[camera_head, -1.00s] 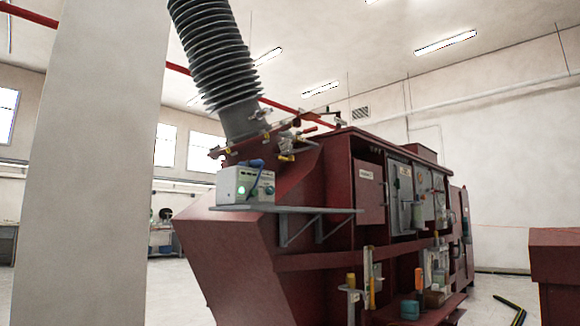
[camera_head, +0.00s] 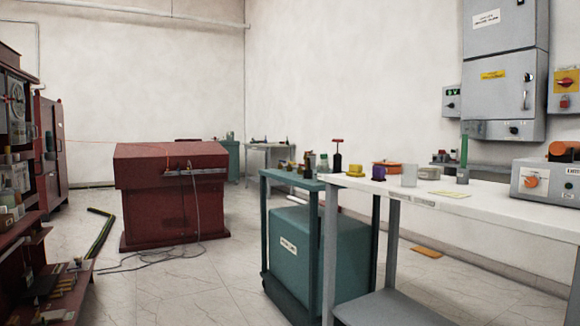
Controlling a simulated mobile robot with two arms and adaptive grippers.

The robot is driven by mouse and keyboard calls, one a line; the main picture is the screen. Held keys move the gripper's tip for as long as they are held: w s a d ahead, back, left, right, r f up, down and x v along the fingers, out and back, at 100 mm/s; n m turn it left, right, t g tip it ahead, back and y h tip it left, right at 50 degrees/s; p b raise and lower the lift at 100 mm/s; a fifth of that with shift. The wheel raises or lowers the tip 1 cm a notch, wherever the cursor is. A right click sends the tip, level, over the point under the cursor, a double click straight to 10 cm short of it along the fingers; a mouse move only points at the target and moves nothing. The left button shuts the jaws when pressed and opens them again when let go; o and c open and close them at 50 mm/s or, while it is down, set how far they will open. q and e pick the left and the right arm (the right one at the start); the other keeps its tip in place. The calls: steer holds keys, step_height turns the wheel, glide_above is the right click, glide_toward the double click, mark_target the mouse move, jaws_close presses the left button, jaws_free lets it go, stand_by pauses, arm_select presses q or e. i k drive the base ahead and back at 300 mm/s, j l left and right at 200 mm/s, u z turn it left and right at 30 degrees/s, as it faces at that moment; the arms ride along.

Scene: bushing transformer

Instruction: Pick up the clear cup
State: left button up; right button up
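A small pale, cup-like container (camera_head: 409,175) stands upright on the white-topped bench (camera_head: 500,207) at the right. It may be the clear cup, but it is too small to tell for certain. Neither of my grippers is in view, and nothing is seen touching the container.
A green cart (camera_head: 292,180) with small bottles on top stands left of the bench. A dark red cabinet (camera_head: 172,205) stands at middle left, with cables on the floor. A grey control box (camera_head: 545,183) sits on the bench's right. Tiled floor (camera_head: 215,280) between cabinet and cart is clear.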

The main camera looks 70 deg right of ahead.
mark_target(408, 172)
steer(key=z, duration=3.05)
steer(key=i+j+z, duration=0.1)
steer(key=i, duration=0.5)
